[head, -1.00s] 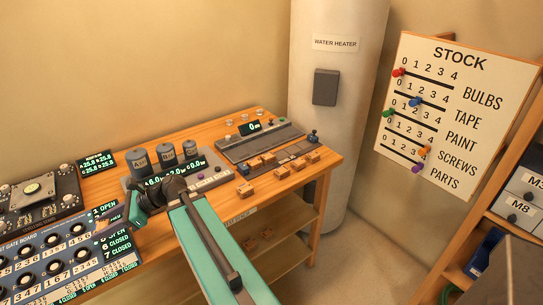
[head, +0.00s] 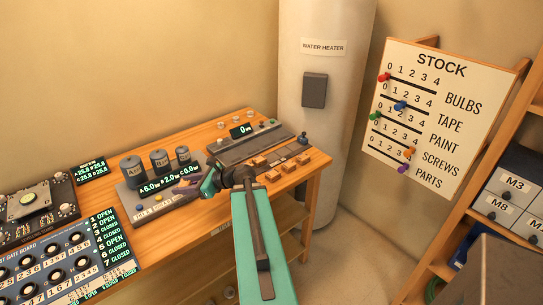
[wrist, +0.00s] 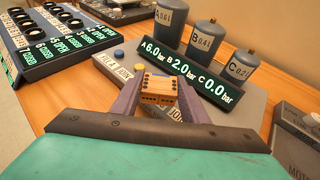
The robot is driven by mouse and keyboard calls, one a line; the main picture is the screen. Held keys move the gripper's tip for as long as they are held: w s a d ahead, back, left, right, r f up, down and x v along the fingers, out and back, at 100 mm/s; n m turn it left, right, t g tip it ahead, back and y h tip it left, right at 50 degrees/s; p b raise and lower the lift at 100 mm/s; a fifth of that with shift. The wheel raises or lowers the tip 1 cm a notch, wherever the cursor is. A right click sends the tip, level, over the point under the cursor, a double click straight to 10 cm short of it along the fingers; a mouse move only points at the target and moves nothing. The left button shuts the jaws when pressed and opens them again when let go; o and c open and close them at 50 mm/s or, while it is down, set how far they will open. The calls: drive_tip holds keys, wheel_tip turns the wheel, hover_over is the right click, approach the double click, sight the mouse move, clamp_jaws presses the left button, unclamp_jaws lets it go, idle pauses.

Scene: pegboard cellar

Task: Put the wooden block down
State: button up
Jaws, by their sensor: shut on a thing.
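The wooden block (wrist: 158,88) is a small light-brown block with dark dots on its near face. In the wrist view it sits between the two fingers of my gripper (wrist: 158,100), which is shut on it. The block appears over the front of the grey tank panel (wrist: 112,72), near its button labels; I cannot tell whether it touches anything below. In the head view my gripper (head: 190,182) is at the front of this panel, and the held block is not clearly visible there.
Several other wooden blocks (head: 274,158) lie at the bench's right end, by a long grey device (head: 248,143). Three tanks (head: 160,161) stand behind the pressure display (wrist: 190,75). The gate board (head: 60,266) fills the bench's left. A stock board (head: 445,120) hangs at right.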

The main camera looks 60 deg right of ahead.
drive_tip(key=s+d+m+h+p, duration=0.1)
drive_tip(key=s+d, duration=0.2)
drive_tip(key=d, duration=0.2)
drive_tip(key=s+d+m+h+p, duration=0.1)
drive_tip(key=s+d+h, duration=0.1)
drive_tip(key=d, duration=0.3)
drive_tip(key=s+d+m+h+p, duration=0.1)
drive_tip(key=s+d, duration=0.3)
drive_tip(key=d, duration=0.1)
drive_tip(key=shift+s+r+m+t, duration=0.1)
drive_tip(key=shift+s+m+t, duration=0.3)
drive_tip(key=s+d+m+h, duration=0.1)
drive_tip(key=s+d, duration=0.2)
drive_tip(key=s, duration=0.1)
drive_tip(key=s+d+m+h+p, duration=0.1)
drive_tip(key=s+d+h, duration=0.1)
drive_tip(key=s+d, duration=0.2)
drive_tip(key=s+d+m+h+p, duration=0.1)
drive_tip(key=s+d, duration=0.3)
drive_tip(key=shift+s+f+m+g+h, duration=0.2)
drive_tip(key=shift+s+m+g+h, duration=0.1)
drive_tip(key=shift+s, duration=0.05)
drive_tip(key=shift+w+d+f+b, duration=0.25)
drive_tip(key=shift+f+b, duration=0.05)
drive_tip(key=shift+b, duration=1.05)
drive_tip(key=d+b, duration=0.1)
drive_tip(key=b, duration=0.5)
drive_tip(key=shift+w, duration=0.4)
drive_tip(key=b, duration=0.6)
drive_tip(key=shift+w+d, duration=0.25)
